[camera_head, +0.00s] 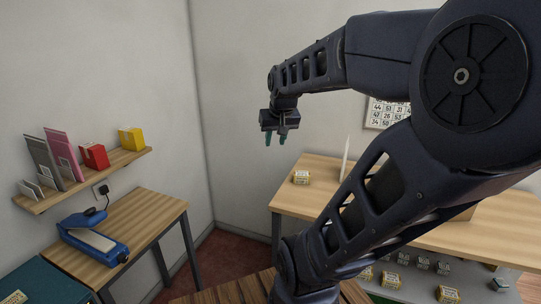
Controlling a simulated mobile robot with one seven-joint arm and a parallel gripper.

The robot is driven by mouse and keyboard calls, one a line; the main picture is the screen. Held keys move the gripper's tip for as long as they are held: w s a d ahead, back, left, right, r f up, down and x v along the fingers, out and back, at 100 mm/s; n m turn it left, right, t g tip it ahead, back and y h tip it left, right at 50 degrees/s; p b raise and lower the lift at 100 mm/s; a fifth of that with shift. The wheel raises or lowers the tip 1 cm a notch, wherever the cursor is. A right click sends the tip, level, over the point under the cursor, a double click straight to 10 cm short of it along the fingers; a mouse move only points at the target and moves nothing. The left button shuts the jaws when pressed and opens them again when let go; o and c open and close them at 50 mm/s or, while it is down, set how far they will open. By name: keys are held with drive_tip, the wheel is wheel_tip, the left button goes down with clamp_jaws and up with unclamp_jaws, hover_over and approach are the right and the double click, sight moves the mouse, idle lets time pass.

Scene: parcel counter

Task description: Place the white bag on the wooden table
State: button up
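No other clear white bag shows. A second wooden table (150,215) stands at the left, and a slatted brown wooden surface (235,290) shows at the bottom.
A small yellowish box (301,177) sits on the right table; several more lie on a grey shelf (412,284) below it. A blue device (92,240) takes up part of the left table. A wall shelf (85,177) holds folders and boxes. My arm blocks much of the right side.

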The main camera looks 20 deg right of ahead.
drive_tip(key=s+a+f+n, duration=0.1)
drive_tip(key=s+a, duration=0.3)
drive_tip(key=s, duration=0.2)
drive_tip(key=shift+s+a+f+n, duration=0.3)
drive_tip(key=shift+s+f, duration=0.05)
drive_tip(key=shift+f, duration=0.05)
